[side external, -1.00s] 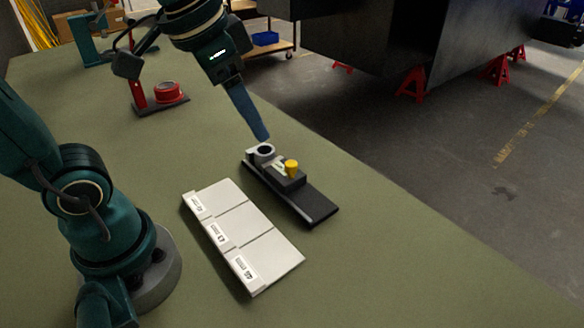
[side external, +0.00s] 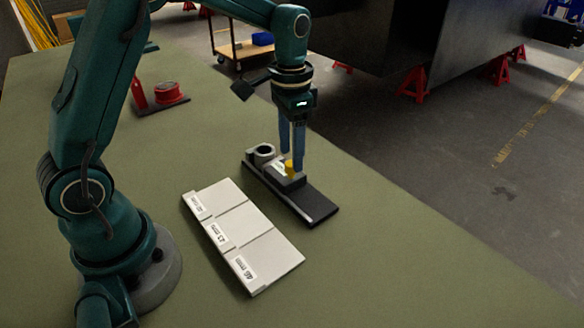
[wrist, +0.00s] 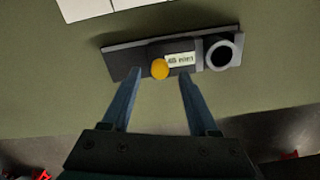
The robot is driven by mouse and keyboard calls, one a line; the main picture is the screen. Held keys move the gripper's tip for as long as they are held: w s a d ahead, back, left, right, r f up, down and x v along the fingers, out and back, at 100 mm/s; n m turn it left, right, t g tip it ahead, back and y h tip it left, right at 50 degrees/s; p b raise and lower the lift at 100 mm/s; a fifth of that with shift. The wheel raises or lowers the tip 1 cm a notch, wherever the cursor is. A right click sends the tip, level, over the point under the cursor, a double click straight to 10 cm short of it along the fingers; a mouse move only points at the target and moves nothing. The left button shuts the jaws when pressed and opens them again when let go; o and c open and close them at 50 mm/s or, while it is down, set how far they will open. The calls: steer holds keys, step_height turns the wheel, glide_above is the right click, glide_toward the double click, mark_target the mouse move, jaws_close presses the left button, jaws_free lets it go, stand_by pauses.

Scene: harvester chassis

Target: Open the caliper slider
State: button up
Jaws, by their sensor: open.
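The caliper (side external: 319,208) is a dark rail lying on the green table, with a grey ring (side external: 264,151) at its far end. Its slider (side external: 281,177) is a dark block with a yellow knob (side external: 289,166) and a white label. In the wrist view the yellow knob (wrist: 160,69) stands left of the label (wrist: 180,60), and the ring (wrist: 221,54) is at the right. My gripper (side external: 291,166) points down over the slider, its blue fingers close around or just above the knob. In the wrist view my gripper (wrist: 154,80) is open and the knob lies between the fingertip lines; contact cannot be told.
A white three-panel board (side external: 243,233) with size labels lies left of the caliper. A red round part on a stand (side external: 171,92) is farther back. The table's right edge (side external: 400,205) runs close to the caliper; the near table is clear.

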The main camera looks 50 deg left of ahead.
steer(key=shift+f, duration=1.05)
jaws_close()
steer(key=shift+d, duration=0.1)
stand_by(0.6)
